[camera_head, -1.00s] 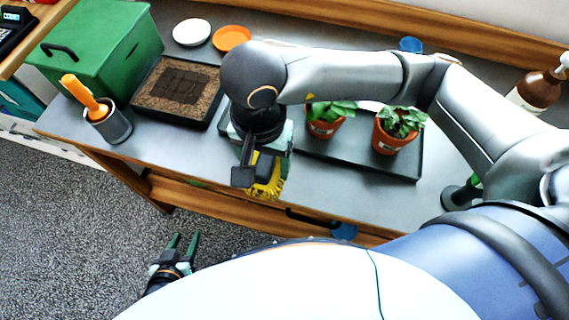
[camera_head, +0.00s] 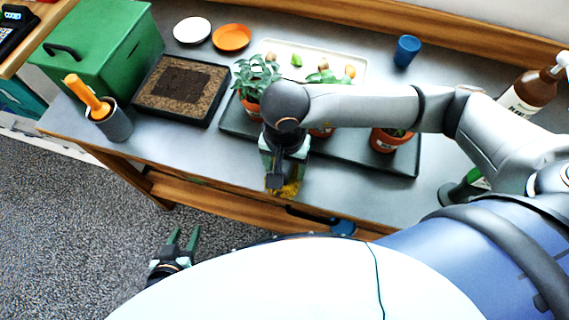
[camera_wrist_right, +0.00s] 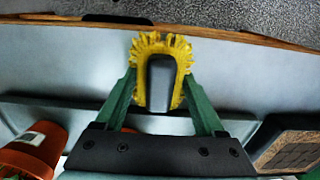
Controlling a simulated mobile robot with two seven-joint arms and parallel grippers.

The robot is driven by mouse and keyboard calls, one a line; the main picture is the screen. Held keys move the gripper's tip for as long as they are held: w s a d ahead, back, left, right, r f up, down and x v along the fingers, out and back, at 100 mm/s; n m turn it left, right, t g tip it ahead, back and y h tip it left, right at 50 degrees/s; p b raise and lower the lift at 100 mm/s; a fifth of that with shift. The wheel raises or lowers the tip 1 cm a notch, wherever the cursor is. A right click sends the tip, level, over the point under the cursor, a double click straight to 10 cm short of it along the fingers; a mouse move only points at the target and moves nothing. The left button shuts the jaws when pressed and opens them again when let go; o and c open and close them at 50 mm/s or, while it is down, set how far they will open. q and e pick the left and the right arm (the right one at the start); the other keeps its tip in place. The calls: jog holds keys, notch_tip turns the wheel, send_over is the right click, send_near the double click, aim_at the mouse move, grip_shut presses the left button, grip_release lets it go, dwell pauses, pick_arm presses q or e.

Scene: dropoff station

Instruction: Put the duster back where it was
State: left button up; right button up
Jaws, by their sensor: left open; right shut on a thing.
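The duster (camera_wrist_right: 160,42) has a yellow fringe around a dark grey body. In the right wrist view it sits between the green fingers of my right gripper (camera_wrist_right: 159,88), which is shut on it. In the head view the duster's yellow fringe (camera_head: 288,190) shows just below my right gripper (camera_head: 276,182), at the front edge of the grey table (camera_head: 225,165); most of it is hidden by the gripper. I cannot tell whether it touches the tabletop. My left gripper (camera_head: 182,240) is open and empty, low over the carpet in front of the table.
A black tray (camera_head: 400,165) with potted plants lies behind my right gripper. A soil tray (camera_head: 178,92), a grey cup (camera_head: 115,124) with an orange-handled tool and a green box (camera_head: 100,45) stand left. A blue cup (camera_head: 406,50) and brown bottle (camera_head: 530,92) stand right.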

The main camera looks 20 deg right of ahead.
aim_at(284, 166)
jog(key=shift+f, duration=0.2)
jog(key=o, duration=1.3)
jog(key=shift+r, duration=0.1)
notch_tip(284, 166, up, 12)
jog(key=shift+r+b, duration=0.15)
jog(key=shift+b, duration=0.25)
